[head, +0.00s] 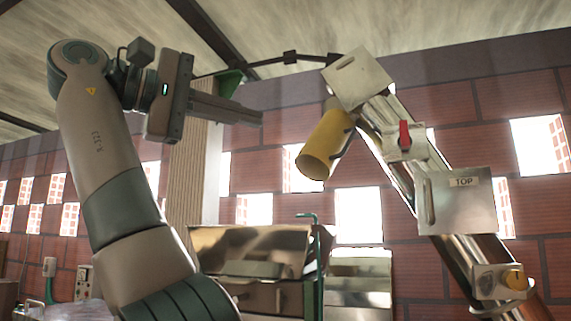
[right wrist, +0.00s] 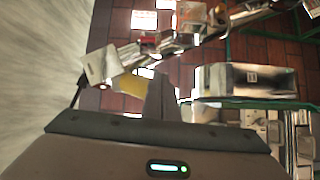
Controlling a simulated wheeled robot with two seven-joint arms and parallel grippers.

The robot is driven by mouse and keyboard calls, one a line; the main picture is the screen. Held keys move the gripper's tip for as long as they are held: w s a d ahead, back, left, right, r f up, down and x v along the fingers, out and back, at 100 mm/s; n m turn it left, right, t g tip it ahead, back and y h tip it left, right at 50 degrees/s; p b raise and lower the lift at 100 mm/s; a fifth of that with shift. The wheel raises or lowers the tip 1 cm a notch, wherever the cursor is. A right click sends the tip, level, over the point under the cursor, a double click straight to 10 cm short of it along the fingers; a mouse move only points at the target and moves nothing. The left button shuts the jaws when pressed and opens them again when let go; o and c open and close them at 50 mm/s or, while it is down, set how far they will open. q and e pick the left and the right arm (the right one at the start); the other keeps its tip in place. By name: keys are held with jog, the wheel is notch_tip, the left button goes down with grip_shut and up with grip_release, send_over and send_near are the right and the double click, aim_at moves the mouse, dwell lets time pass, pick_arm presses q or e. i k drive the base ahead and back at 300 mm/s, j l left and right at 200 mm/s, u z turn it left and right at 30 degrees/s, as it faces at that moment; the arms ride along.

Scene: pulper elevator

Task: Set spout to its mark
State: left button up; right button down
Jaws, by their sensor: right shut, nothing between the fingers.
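The spout is a yellow tube (head: 325,140) hanging, tilted, below the metal head box (head: 358,78) at the top of a slanted metal elevator tube. Its open lower end faces down and left. It also shows as a yellow patch in the right wrist view (right wrist: 124,85), left of my fingers. My right gripper (head: 258,118) is shut and empty, to the left of the spout and apart from it. Its fingers (right wrist: 160,82) point into the scene in the right wrist view. I cannot make out a mark for the spout. My left gripper is not in view.
A dark rod (head: 290,58) runs left from the head box, behind my right gripper. A shiny metal hopper (head: 250,245) stands below. A brick wall closes the back.

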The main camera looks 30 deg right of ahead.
aim_at(316, 161)
jog(key=i+l, duration=0.25)
jog(key=i, duration=0.2)
jog(key=i+l, duration=0.25)
jog(key=i, duration=0.25)
